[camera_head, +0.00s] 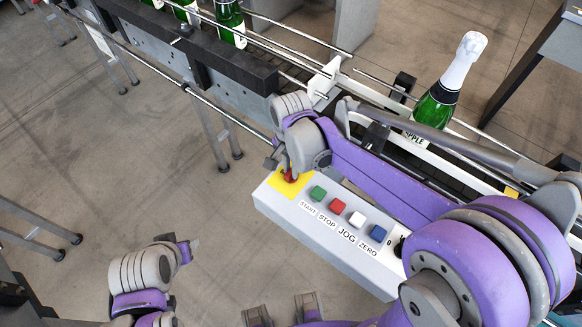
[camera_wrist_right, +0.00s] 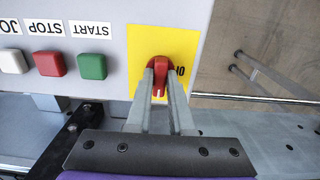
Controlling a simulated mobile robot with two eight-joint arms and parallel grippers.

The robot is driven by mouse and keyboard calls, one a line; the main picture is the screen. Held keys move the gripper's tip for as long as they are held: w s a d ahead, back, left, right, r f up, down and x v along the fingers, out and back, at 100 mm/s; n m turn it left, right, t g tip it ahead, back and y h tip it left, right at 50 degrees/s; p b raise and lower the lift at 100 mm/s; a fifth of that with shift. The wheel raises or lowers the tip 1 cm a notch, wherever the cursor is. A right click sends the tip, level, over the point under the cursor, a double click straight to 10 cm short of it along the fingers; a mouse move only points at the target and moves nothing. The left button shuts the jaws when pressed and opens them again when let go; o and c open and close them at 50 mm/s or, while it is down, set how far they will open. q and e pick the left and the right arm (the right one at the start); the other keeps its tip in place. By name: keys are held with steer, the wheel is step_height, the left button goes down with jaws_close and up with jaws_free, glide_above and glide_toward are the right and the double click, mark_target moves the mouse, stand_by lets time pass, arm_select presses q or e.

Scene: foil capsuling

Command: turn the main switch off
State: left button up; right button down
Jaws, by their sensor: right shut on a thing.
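The main switch is a red rotary knob (camera_wrist_right: 160,72) on a yellow plate (camera_wrist_right: 137,45) at the end of a pale control box (camera_head: 330,232). In the right wrist view its handle lies along the picture's vertical, and a small black marking shows right beside it. My right gripper (camera_wrist_right: 160,95) is shut on the knob, one finger on each side. In the head view the yellow plate (camera_head: 276,184) shows, with the knob partly hidden by my right gripper (camera_head: 287,172). My left gripper (camera_head: 193,245) is at the lower left, away from the box; its finger opening is unclear.
Green, red, white and blue buttons (camera_head: 338,206) sit along the box beside the switch, above printed labels. A conveyor with rails (camera_head: 230,72) runs behind, with green bottles; one foil-topped bottle (camera_head: 437,100) stands near my right arm.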

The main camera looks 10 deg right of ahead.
stand_by(0.4)
steer(key=n, duration=0.4)
steer(key=shift+n+b, duration=0.3)
steer(key=shift+b, duration=0.05)
steer(key=n, duration=0.4)
steer(key=n+b, duration=0.1)
steer(key=n, duration=0.4)
steer(key=shift+n, duration=2.2)
steer(key=c, duration=0.8)
jaws_free()
